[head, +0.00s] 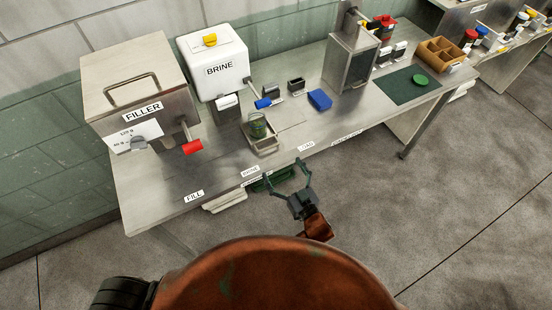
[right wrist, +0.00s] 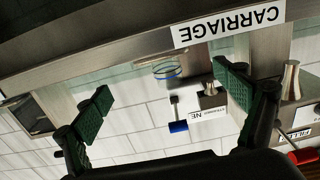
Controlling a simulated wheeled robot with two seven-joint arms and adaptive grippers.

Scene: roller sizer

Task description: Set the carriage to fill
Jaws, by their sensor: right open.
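The carriage (head: 267,150) is a small metal tray on the table, holding a greenish glass jar (head: 258,126). It sits in front of the brine machine, behind the BRINE label (head: 250,171) and to the right of the FILL label (head: 194,196). My right gripper (head: 286,178) is open and empty beyond the table's front edge, apart from the carriage. In the upside-down right wrist view, its green fingers (right wrist: 168,112) are wide apart below a CARRIAGE label (right wrist: 228,25) on the edge. The jar also shows there (right wrist: 166,70). My left gripper is not in view.
The steel filler (head: 140,90) with a red-ended lever (head: 192,147) stands at the left. The white brine machine (head: 213,62) has a blue-ended lever (head: 263,103). The tabletop behind the FILL label is clear.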

